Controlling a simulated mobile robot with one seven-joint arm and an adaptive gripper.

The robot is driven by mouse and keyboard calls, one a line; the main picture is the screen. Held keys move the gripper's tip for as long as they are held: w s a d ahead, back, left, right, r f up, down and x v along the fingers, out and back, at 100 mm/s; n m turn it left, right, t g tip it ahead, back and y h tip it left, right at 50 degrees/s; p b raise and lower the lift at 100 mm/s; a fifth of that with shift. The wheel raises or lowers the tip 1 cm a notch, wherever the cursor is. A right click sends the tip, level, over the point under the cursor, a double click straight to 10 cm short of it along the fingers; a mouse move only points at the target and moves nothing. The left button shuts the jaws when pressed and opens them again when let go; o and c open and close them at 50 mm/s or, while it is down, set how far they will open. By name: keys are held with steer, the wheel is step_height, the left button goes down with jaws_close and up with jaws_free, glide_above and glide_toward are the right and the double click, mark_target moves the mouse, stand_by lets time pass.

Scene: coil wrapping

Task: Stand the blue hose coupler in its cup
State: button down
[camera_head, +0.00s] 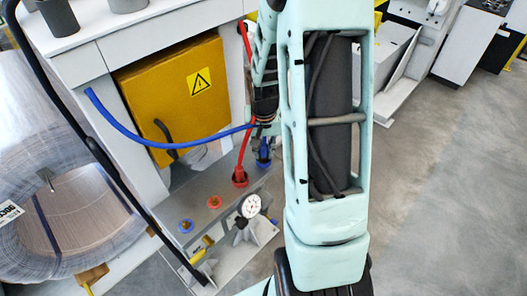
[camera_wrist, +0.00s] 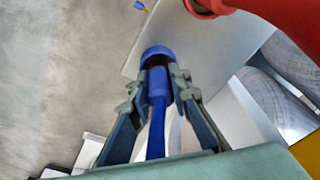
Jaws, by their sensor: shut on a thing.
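The blue hose coupler (camera_wrist: 158,86) is held between the two fingers of my gripper (camera_wrist: 160,76) in the wrist view, with the blue hose (camera_wrist: 156,136) running back from it. Its far end is at the mouth of the blue cup (camera_wrist: 156,51). How deep it sits in the cup is hidden by the coupler and fingers. In the head view the blue coupler (camera_head: 263,146) is upright beneath my wrist, partly hidden by it, and the hose (camera_head: 140,138) loops left to the white cabinet.
The red coupler (camera_head: 240,173) stands in a red cup left of the blue one. A red port (camera_head: 214,202), a blue port (camera_head: 186,226) and a gauge (camera_head: 249,206) are on the metal bench.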

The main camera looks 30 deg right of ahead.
steer(key=shift+f+b, duration=0.25)
steer(key=shift+b, duration=0.05)
steer(key=shift+s+a+f+b, duration=0.1)
steer(key=shift+s+f+b, duration=0.2)
steer(key=shift+f, duration=0.05)
steer(key=c, duration=1.8)
jaws_free()
steer(key=shift+f, duration=0.1)
steer(key=shift+w+f, duration=0.1)
steer(key=shift+f, duration=0.05)
